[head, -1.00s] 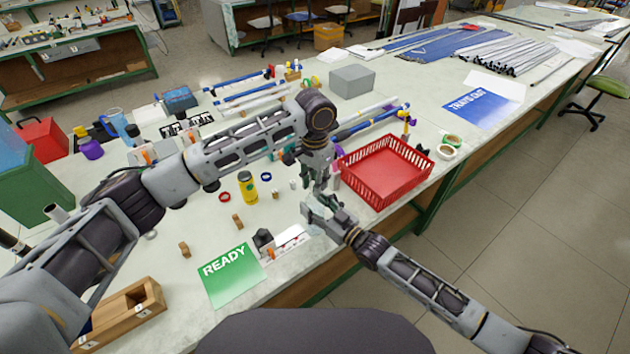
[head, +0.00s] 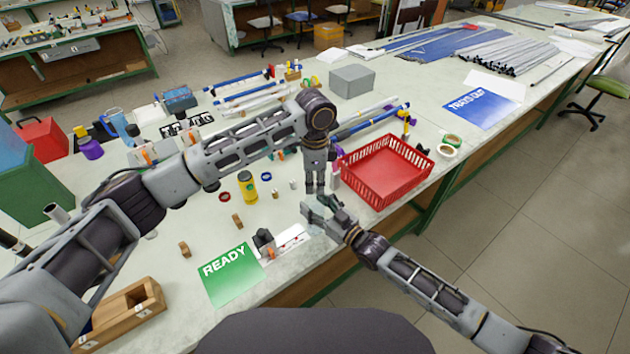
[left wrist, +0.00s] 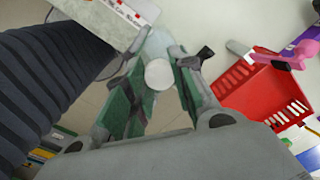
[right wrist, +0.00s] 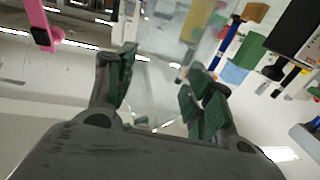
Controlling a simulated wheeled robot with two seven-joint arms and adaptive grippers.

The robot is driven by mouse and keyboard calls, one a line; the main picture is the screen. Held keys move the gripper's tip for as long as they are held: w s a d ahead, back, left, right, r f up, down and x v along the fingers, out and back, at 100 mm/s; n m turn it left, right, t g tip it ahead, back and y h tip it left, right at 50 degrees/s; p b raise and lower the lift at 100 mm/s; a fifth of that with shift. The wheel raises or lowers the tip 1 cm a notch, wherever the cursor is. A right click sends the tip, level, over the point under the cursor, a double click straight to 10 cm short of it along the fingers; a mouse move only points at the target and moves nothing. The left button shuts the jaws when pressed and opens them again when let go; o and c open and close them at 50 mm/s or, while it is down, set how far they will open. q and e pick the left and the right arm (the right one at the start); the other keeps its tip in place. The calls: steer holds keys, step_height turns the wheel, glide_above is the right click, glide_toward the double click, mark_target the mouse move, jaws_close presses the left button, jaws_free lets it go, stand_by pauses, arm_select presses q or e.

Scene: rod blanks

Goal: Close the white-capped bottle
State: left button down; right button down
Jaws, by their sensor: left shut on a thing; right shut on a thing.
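The white cap (left wrist: 158,74) shows as a round disc between the green finger pads of my left gripper (left wrist: 156,84) in the left wrist view. In the head view my left gripper (head: 315,190) points straight down over the front table edge, directly above my right gripper (head: 322,208). My right gripper comes from the lower right and is shut on the clear bottle, whose pale see-through body (right wrist: 166,50) shows faintly past the fingers in the right wrist view. The fingers hide most of the bottle. I cannot tell how far the cap sits on its neck.
A red crate (head: 345,188) stands just right of the grippers. A green READY card (head: 232,277) and wooden box (head: 150,305) are at front left.

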arm_select(q)
steer(key=m, duration=0.8)
steer(key=c, duration=1.2)
jaws_free()
steer(key=shift+r, duration=2.25)
steer(key=shift+c, duration=0.2)
